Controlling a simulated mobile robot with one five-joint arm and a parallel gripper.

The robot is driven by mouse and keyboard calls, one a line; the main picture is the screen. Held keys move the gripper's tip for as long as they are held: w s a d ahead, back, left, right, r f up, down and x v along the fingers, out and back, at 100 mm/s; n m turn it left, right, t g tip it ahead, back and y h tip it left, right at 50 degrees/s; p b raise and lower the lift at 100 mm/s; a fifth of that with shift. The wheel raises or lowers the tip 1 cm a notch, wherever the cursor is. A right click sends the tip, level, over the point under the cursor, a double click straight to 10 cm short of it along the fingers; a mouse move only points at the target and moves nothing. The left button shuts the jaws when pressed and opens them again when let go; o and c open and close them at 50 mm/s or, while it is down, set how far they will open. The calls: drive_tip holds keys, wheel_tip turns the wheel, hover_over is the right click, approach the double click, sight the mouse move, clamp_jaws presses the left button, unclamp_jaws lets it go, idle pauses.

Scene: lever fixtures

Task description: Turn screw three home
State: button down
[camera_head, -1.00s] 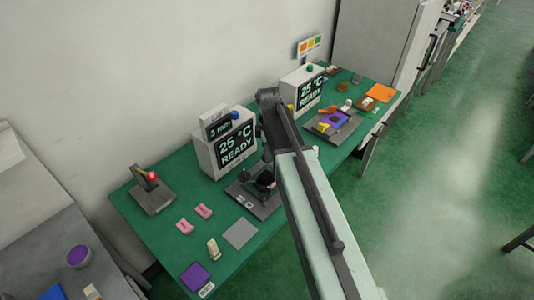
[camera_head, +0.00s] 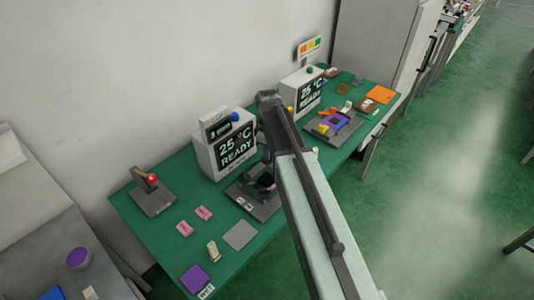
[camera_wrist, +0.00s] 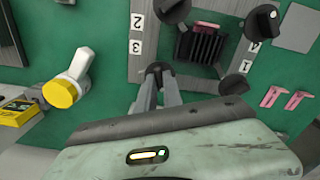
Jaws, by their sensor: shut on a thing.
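The dark fixture (camera_wrist: 143,75) is a grey frame with numbered labels and black knobs near its corners. In the wrist view, my gripper (camera_wrist: 158,76) is shut on the black knob of screw three (camera_wrist: 157,67), below the label 3 (camera_wrist: 136,47). The fingers cover part of this knob, so how far it is turned cannot be told. Another knob (camera_wrist: 173,10) is by the label 2, and two more knobs (camera_wrist: 262,21) are on the right side. A black finned block (camera_wrist: 201,45) with a pink piece sits in the middle. In the head view my arm partly hides the fixture (camera_head: 262,207).
A white and yellow part (camera_wrist: 68,82) lies left of the fixture, and pink pieces (camera_wrist: 283,98) lie to its right. A display box (camera_head: 212,160) stands behind the fixture. A red-knobbed lever fixture (camera_head: 152,195) and a grey plate (camera_head: 240,235) are on the green table.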

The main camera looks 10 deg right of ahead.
drive_tip(key=m, duration=0.7)
drive_tip(key=shift+s, duration=0.15)
drive_tip(key=m, duration=1.6)
drive_tip(key=shift+m, duration=0.3)
drive_tip(key=m, duration=0.3)
drive_tip(key=shift+m, duration=2.4)
drive_tip(key=c, duration=1.5)
unclamp_jaws()
